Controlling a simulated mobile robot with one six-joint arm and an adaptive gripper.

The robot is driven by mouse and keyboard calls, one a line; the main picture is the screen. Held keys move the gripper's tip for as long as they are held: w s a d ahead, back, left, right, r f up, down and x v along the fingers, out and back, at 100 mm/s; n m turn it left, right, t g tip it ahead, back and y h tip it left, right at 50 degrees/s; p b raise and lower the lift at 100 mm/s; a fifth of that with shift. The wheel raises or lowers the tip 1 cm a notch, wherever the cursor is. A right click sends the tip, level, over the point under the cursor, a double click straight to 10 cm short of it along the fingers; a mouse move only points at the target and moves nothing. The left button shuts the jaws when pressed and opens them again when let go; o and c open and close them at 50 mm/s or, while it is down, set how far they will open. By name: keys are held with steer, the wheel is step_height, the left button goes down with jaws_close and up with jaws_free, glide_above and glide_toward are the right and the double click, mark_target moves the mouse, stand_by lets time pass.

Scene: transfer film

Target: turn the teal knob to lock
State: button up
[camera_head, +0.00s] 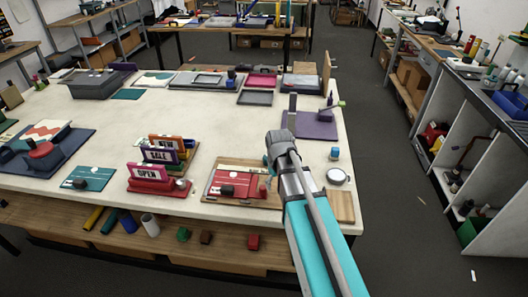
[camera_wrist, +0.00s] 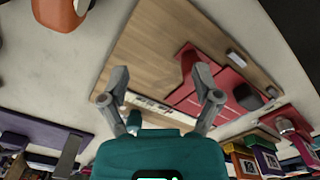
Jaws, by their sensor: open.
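A small teal-blue piece (camera_wrist: 133,119), which looks like the knob, shows in the wrist view beside the left finger. It is partly hidden by my gripper, so its turn cannot be read. It lies near a pale strip with dark markings (camera_wrist: 152,104) on a wooden board (camera_wrist: 150,50). The board (camera_head: 227,161) also shows in the head view, carrying a red plate (camera_head: 223,178) with a dark knob. My gripper (camera_wrist: 160,82) is open and empty above the board, fingers spread either side of the strip.
A white mug (camera_head: 338,176) and a small blue item (camera_head: 334,153) stand right of my arm. A purple mat (camera_head: 310,127) with an upright post lies behind. A red stand with signs (camera_head: 152,174) is left of the board. The middle of the table is clear.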

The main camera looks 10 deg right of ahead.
mark_target(266, 156)
steer(key=w+r+n+p, duration=0.3)
steer(key=w+r+p, duration=0.1)
steer(key=w, duration=0.5)
steer(key=w+r+n+p, duration=0.4)
steer(key=w+r, duration=0.1)
steer(key=w, duration=0.5)
steer(key=shift+r, duration=0.15)
steer(key=shift+s, duration=0.1)
step_height(266, 156, down, 14)
steer(key=b, duration=1.4)
steer(key=shift+r, duration=0.1)
steer(key=c, duration=1.1)
steer(key=shift+a, duration=0.1)
jaws_close()
